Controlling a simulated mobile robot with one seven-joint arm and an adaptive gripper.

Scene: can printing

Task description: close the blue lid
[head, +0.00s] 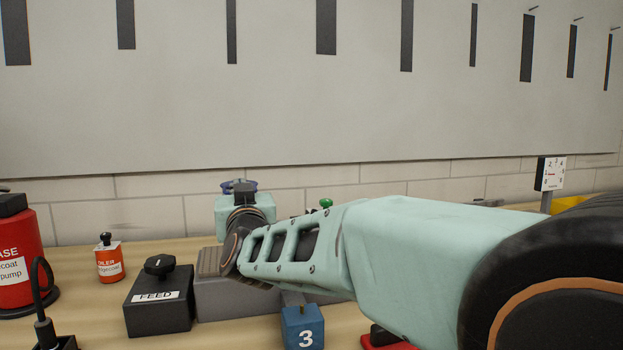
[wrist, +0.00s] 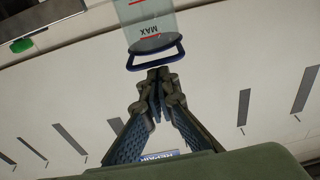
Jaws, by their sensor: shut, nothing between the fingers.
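The blue lid (wrist: 155,47) shows in the wrist view as a dark blue ring-like shape at the end of a clear container (wrist: 148,22) marked MAX. The lettering appears upside down there. My gripper (wrist: 157,74) is shut and empty, its tips just by the lid's edge; I cannot tell whether they touch it. In the head view, blue edges of the lid (head: 252,185) show around my gripper (head: 244,188), which hides most of it. The container is hidden behind my wrist there. How far open the lid is cannot be told.
A green knob (head: 326,203) stands behind my arm. A black FEED box (head: 160,300), a small red oiler (head: 109,262), a red pump can (head: 18,255) and a blue block marked 3 (head: 302,327) stand on the wooden bench. A dial (head: 551,173) stands at right.

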